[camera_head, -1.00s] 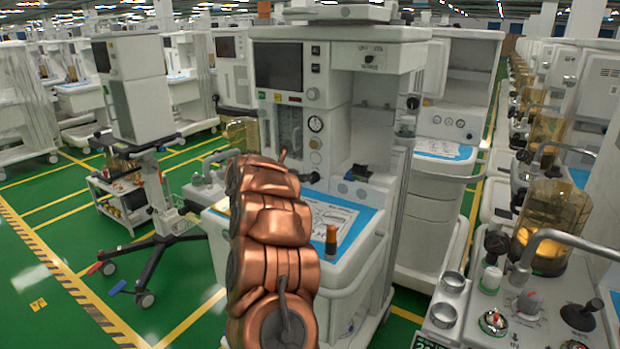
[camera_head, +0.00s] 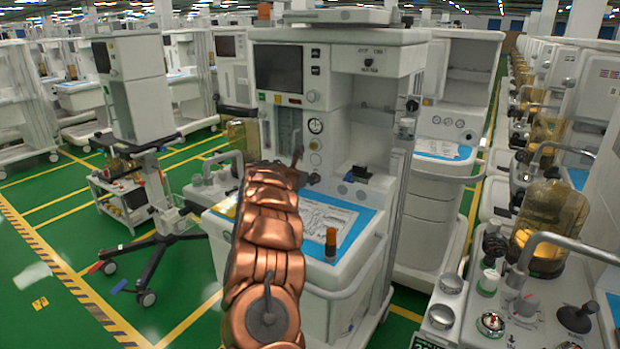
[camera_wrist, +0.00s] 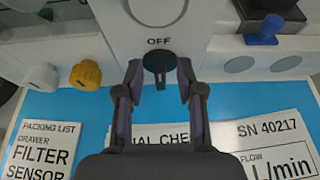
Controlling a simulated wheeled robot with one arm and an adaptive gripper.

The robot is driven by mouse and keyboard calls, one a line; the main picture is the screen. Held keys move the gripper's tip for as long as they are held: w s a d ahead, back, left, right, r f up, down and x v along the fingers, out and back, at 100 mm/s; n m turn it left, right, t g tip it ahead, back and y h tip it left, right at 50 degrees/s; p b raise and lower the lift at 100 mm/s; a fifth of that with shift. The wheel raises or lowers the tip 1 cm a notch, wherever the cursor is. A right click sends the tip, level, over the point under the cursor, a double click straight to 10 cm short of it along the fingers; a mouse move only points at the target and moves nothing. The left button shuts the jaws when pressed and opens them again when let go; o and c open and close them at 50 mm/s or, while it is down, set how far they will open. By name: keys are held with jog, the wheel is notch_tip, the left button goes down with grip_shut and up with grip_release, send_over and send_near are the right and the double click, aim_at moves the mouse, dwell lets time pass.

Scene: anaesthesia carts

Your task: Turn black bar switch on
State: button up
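The black bar switch (camera_wrist: 160,66) is on a white panel in the wrist view, with the word OFF printed just above it. Its bar stands roughly upright. My gripper (camera_wrist: 160,78) is open, with one finger left of the switch and one right of it, and gaps show on both sides. In the head view, my copper-coloured arm reaches toward the front of the white anaesthesia cart (camera_head: 345,105). There the switch is not visible, and my gripper is mostly hidden by the arm.
A yellow knob (camera_wrist: 86,74) and a white knob (camera_wrist: 42,76) sit left of the switch. A blue part (camera_wrist: 262,30) is at the right. Printed sheets lie on the cart's blue worktop (camera_wrist: 110,100). An orange-capped bottle (camera_head: 331,243) stands near its front edge.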

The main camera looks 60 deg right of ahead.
jog(key=shift+c, duration=0.2)
grip_shut()
jog(key=shift+d, duration=0.1)
